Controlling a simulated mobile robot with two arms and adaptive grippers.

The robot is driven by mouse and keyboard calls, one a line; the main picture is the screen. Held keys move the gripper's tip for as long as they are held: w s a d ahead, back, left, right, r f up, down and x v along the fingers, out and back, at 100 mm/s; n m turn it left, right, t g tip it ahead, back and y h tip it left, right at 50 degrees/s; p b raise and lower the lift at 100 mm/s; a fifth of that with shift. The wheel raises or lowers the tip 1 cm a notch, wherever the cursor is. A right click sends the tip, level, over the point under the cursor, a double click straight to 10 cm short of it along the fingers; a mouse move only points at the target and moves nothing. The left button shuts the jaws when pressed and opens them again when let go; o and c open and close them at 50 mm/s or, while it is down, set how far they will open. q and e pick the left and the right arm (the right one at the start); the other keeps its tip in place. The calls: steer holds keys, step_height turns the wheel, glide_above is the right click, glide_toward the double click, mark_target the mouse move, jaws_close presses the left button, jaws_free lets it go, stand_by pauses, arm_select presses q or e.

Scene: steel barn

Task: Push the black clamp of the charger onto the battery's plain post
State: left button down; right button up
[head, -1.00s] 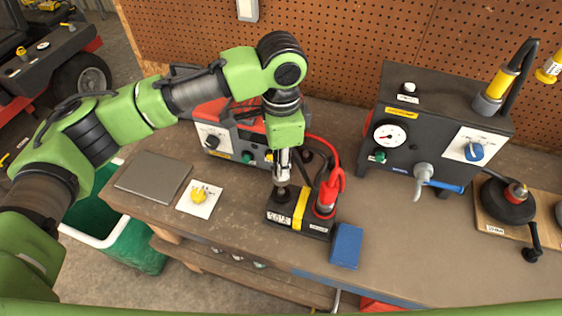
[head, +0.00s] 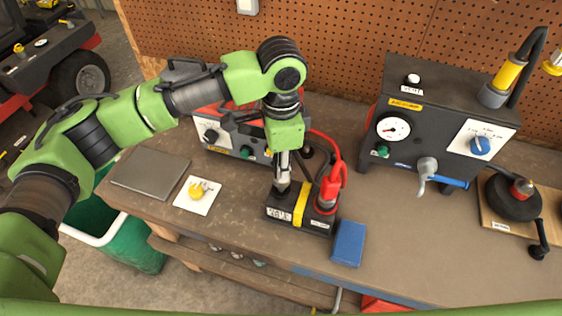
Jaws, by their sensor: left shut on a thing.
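The battery (head: 281,214), a black block with a yellow band, stands on the bench. The red clamp (head: 328,192) sits on its right post, inside a red ring. My left gripper (head: 282,182) points down over the battery's left, plain post and is shut on the black clamp, which is mostly hidden by the fingers. The plain post is hidden too, and I cannot tell how far the clamp is down on it. The charger (head: 215,132), grey and red, stands behind, partly covered by my arm; a red cable runs from it. My right gripper is out of view.
A blue block (head: 348,243) lies right of the battery near the bench edge. A yellow knob on a white card (head: 208,204) and a grey plate (head: 150,173) lie left. A dark gauge box (head: 425,125) stands at right. Bare bench lies between.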

arm_select(q)
steer(key=shift+f, duration=1.05)
steer(key=shift+f, duration=0.55)
steer(key=c, duration=1.7)
jaws_free()
step_height(320, 180, up, 12)
